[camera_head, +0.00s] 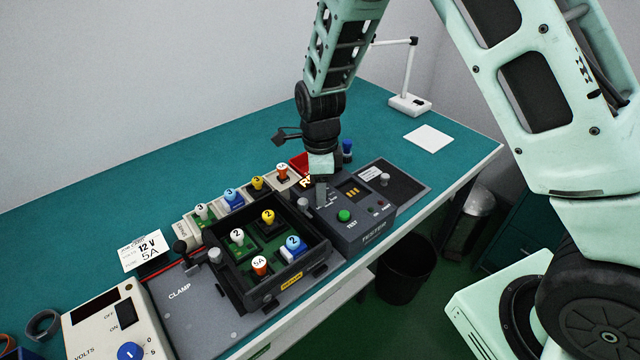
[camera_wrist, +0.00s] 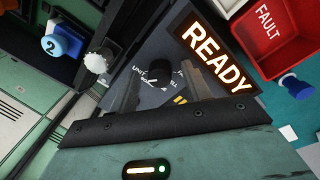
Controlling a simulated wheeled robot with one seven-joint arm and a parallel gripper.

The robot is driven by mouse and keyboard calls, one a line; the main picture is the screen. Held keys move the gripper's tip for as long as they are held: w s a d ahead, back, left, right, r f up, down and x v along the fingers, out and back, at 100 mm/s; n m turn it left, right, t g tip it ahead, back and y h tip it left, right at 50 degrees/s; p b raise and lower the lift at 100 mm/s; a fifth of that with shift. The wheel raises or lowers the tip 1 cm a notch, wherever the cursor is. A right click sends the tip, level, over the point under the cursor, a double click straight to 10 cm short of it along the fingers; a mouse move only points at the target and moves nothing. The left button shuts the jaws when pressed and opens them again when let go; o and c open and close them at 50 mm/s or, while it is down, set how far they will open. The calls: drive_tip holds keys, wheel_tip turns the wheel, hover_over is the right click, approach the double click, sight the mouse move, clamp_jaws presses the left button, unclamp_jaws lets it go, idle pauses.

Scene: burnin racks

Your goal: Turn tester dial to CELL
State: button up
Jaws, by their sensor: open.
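The tester (camera_head: 365,232) is a dark grey box at the bench's front edge, with a green TEST button (camera_head: 344,215) and a small yellow-lit display (camera_head: 353,191). Its dial (camera_wrist: 157,75) is a black round knob in the wrist view, with small labels partly readable beside it, one starting "UNI". I cannot tell which label the dial points to. My gripper (camera_head: 320,200) is over the tester's back left part, pointing down, and hides the dial in the head view. In the wrist view its open fingers (camera_wrist: 160,92) stand on either side of the dial; contact is not clear.
A lit READY sign (camera_wrist: 216,52) and a red FAULT bin (camera_wrist: 285,40) are close beside the gripper. Left of the tester, a black tray (camera_head: 262,290) holds several knobbed units. A grey knob (camera_head: 303,204) stands between them. The bench (camera_head: 110,190) is clear at back left.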

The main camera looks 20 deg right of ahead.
drive_tip(key=c, duration=1)
drive_tip(key=shift+n, duration=0.3)
drive_tip(key=n, duration=0.4)
drive_tip(key=shift+p, duration=0.3)
drive_tip(key=n, duration=0.5)
drive_tip(key=shift+n, duration=0.4)
drive_tip(key=n, duration=0.7)
drive_tip(key=shift+s+h, duration=0.15)
drive_tip(key=shift+h, duration=0.15)
drive_tip(key=n, duration=0.6)
drive_tip(key=shift+t+b, duration=0.35)
drive_tip(key=shift+t, duration=0.05)
drive_tip(key=shift+n, duration=0.3)
